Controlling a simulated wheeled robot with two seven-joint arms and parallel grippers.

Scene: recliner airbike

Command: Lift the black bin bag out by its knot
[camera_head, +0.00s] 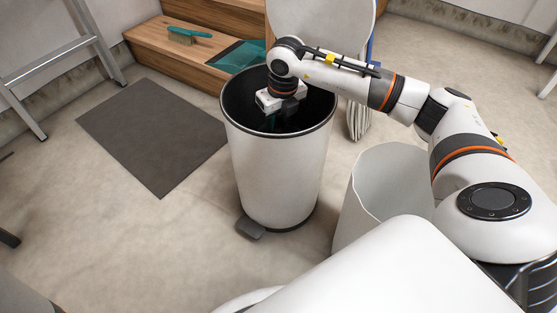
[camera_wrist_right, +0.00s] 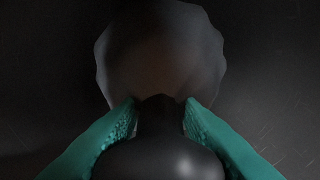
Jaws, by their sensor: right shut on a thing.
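The black bin bag (camera_wrist_right: 160,55) fills the middle of the right wrist view, inside the dark interior of the bin. My right gripper (camera_wrist_right: 160,108) has teal fingers shut on the bag's knot, one finger on each side of it. In the head view the white pedal bin (camera_head: 278,170) stands upright with its lid (camera_head: 320,22) raised at the back. My right gripper (camera_head: 275,120) reaches down into the bin's mouth from above. The bag is hard to make out there in the dark opening. My left gripper is not in view.
A white open container (camera_head: 385,185) stands right of the bin. A dark mat (camera_head: 155,135) lies on the floor to the left. Wooden steps (camera_head: 180,50) behind hold a teal brush (camera_head: 188,34) and dustpan (camera_head: 238,55). A metal ladder (camera_head: 60,60) stands at the left.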

